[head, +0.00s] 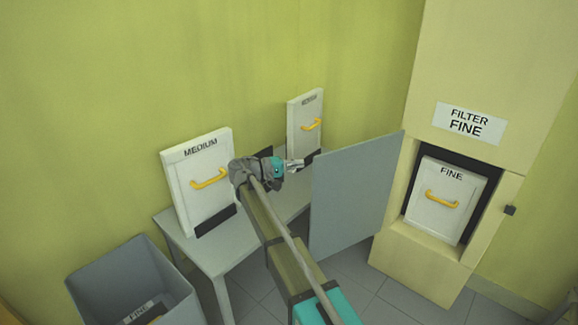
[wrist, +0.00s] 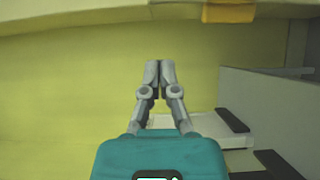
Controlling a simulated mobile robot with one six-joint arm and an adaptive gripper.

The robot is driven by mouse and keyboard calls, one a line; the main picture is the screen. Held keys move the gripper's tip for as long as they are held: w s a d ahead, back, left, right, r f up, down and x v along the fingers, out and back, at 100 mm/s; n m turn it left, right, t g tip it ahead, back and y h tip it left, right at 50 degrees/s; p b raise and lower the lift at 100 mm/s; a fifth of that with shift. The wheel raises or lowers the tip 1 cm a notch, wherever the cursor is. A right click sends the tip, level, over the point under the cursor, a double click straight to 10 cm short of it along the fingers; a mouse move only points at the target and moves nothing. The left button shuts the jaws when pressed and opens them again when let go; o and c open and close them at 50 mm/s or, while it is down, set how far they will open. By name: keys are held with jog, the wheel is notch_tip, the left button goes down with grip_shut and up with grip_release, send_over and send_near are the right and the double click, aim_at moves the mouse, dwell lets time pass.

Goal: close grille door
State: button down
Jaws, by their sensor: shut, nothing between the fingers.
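The grille door is a plain grey panel (head: 352,195) in the head view, standing open at the left side of the cream filter housing (head: 425,262). The housing's opening shows a white filter marked FINE (head: 446,202) with a yellow handle, seated inside. My gripper (head: 298,163) is shut and empty, left of the door's upper left edge and above the table; I cannot tell whether it touches the door. In the wrist view my gripper (wrist: 159,72) shows its fingers together with nothing between them.
A grey table (head: 215,255) bears a MEDIUM filter (head: 197,165) and another white filter (head: 304,130) against the green wall. A grey bin (head: 95,275) with a FINE-marked item inside stands at lower left. A small dark latch (head: 510,210) sits on the housing's right side.

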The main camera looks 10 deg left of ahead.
aim_at(320, 168)
jog(key=d, duration=0.6)
jog(key=shift+s+d, duration=0.1)
jog(key=shift+s, duration=0.05)
jog(key=shift+s+d, duration=0.4)
jog(key=shift+s, duration=0.15)
